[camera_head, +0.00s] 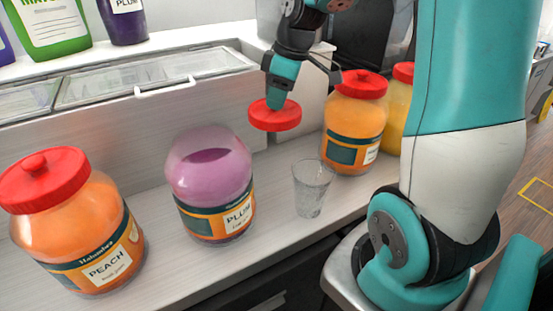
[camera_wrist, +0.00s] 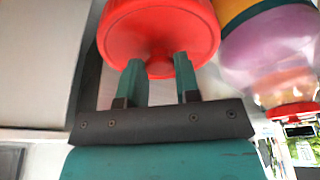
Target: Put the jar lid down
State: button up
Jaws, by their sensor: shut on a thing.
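The red jar lid (camera_head: 274,117) is held in the air above the counter, between the open plum jar and the jar at the right. My gripper (camera_head: 279,98) is shut on the lid's knob from above. In the wrist view the lid (camera_wrist: 158,30) fills the top middle, with the fingers of my gripper (camera_wrist: 158,72) on either side of its knob. The plum jar (camera_head: 211,180) stands upright on the counter without a lid, to the left of the held lid. It also shows at the right in the wrist view (camera_wrist: 270,45).
An empty clear glass (camera_head: 311,188) stands on the counter (camera_head: 275,225) below and right of the lid. A lidded peach jar (camera_head: 80,225) is at the left. Another orange jar (camera_head: 354,125) and a yellow jar (camera_head: 397,115) stand right. A lidded bin unit (camera_head: 150,90) is behind.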

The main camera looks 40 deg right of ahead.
aim_at(293, 110)
notch_tip(293, 110, down, 15)
jog(key=shift+f+p, duration=0.2)
jog(key=shift+p, duration=0.4)
jog(key=shift+f, duration=0.1)
jog(key=o, duration=0.9)
jog(key=shift+r, duration=0.45)
jog(key=b+v, duration=0.1)
jog(key=v, duration=1)
jog(key=shift+s+d+r, duration=0.1)
jog(key=shift+d+r, duration=0.05)
jog(key=shift+r, duration=0.05)
